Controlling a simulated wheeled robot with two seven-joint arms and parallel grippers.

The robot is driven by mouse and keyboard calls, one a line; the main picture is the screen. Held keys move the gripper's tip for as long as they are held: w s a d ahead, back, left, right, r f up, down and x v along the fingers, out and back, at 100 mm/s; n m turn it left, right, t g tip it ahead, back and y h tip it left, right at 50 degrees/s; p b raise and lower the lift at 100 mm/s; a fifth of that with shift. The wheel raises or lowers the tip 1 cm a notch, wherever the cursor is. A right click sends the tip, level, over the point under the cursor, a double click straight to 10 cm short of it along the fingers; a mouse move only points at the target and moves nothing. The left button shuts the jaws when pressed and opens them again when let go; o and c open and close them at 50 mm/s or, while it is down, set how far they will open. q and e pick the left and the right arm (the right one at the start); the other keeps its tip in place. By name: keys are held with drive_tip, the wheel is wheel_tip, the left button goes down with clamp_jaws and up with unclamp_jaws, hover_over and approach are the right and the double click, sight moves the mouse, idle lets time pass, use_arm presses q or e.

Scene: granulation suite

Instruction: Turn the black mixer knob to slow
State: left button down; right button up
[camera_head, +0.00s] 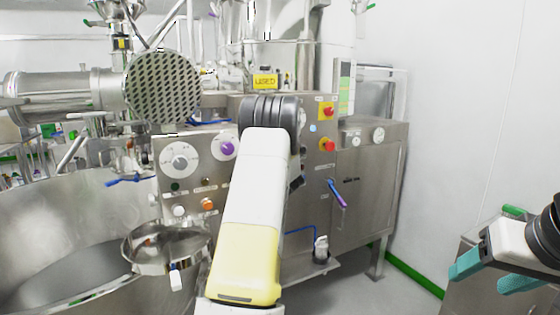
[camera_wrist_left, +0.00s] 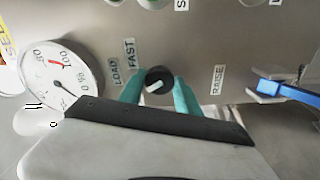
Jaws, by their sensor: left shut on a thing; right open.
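The black mixer knob (camera_wrist_left: 160,74), round with a white pointer mark, sits on the steel panel in the left wrist view. The labels FAST and LOAD stand to its left there. My left gripper (camera_wrist_left: 158,84) has its teal fingers on either side of the knob and is shut on it. No SLOW label can be read. In the head view my left arm covers the knob and the left gripper. My right gripper (camera_head: 493,274) is open and empty at the lower right, away from the panel.
The steel control panel (camera_head: 170,143) carries a white dial (camera_head: 181,160), a purple knob (camera_head: 223,147) and red buttons. A blue-purple lever (camera_head: 337,194) is right of my left arm. In the left wrist view a gauge (camera_wrist_left: 62,79) is left of the knob and a blue handle (camera_wrist_left: 285,92) right.

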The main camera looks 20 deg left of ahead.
use_arm(q)
drive_tip(key=shift+n, duration=1.6)
drive_tip(key=c, duration=0.9)
unclamp_jaws()
drive_tip(key=shift+o, duration=0.2)
drive_tip(key=v, duration=0.8)
